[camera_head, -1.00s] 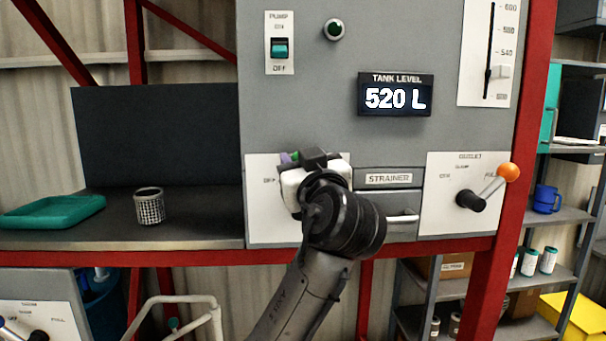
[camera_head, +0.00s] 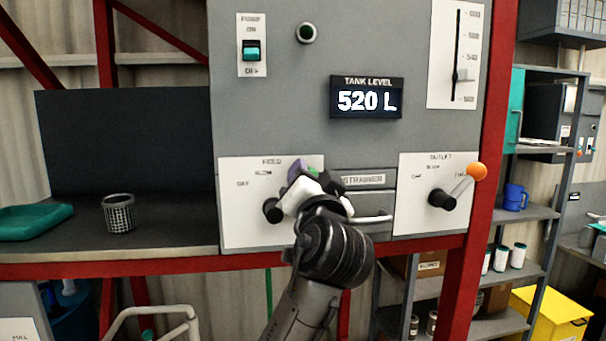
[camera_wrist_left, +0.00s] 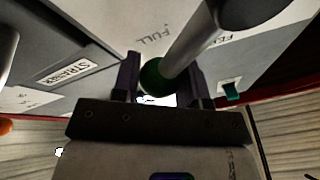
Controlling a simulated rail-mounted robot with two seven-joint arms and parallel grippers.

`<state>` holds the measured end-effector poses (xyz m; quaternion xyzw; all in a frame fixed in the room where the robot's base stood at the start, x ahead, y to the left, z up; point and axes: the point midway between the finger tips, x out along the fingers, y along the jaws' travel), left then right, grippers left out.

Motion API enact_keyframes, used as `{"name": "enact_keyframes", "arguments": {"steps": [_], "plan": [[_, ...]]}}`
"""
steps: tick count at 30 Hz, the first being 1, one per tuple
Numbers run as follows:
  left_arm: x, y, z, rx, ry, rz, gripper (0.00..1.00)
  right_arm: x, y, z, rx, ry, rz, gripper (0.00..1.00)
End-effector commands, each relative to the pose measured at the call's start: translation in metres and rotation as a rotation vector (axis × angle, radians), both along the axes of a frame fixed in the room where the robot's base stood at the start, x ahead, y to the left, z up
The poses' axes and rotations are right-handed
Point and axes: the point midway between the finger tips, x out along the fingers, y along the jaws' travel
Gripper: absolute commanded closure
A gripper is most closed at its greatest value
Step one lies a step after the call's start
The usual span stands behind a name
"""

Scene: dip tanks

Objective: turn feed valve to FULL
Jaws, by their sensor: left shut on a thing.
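The feed valve's black hub (camera_head: 272,211) shows on its white plate (camera_head: 240,230), with FEED, SLOW and OFF labels above and left of it. My left gripper (camera_head: 305,172) is up and right of the hub and covers most of the lever and the plate's right side. In the left wrist view the grey lever (camera_wrist_left: 190,50) ends in a green knob (camera_wrist_left: 153,76), which sits between the fingers of my left gripper (camera_wrist_left: 161,82), shut on it. The FULL label (camera_wrist_left: 155,35) is close beside the knob in that view. My right gripper is not in view.
The strainer drawer with its handle (camera_head: 371,219) is just right of my gripper. The outlet valve's orange knob (camera_head: 477,171) points up right. The tank level display (camera_head: 366,100) reads 520 L. A mesh basket (camera_head: 119,213) and a teal tray (camera_head: 33,222) stand on the left shelf.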

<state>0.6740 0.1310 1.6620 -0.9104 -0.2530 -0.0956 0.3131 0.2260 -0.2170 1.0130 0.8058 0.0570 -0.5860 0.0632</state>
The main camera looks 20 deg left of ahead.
Motion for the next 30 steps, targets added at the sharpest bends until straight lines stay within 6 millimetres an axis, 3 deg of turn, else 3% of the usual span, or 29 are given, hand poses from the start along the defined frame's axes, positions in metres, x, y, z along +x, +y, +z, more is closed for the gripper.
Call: {"name": "enact_keyframes", "arguments": {"steps": [19, 20, 27, 30], "plan": [[0.0023, -0.0031, -0.0052, 0.042, 0.024, -0.001, 1.0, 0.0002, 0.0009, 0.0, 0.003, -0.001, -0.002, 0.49], [0.0024, -0.0032, -0.0052, 0.042, 0.024, -0.001, 0.58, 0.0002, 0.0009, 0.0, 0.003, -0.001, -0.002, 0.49], [0.0017, -0.0027, -0.0041, 0.041, 0.021, 0.0, 0.36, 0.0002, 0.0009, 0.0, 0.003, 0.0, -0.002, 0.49], [0.0015, -0.0025, -0.0036, 0.04, 0.021, -0.001, 0.36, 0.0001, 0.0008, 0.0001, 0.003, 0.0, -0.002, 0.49]]}}
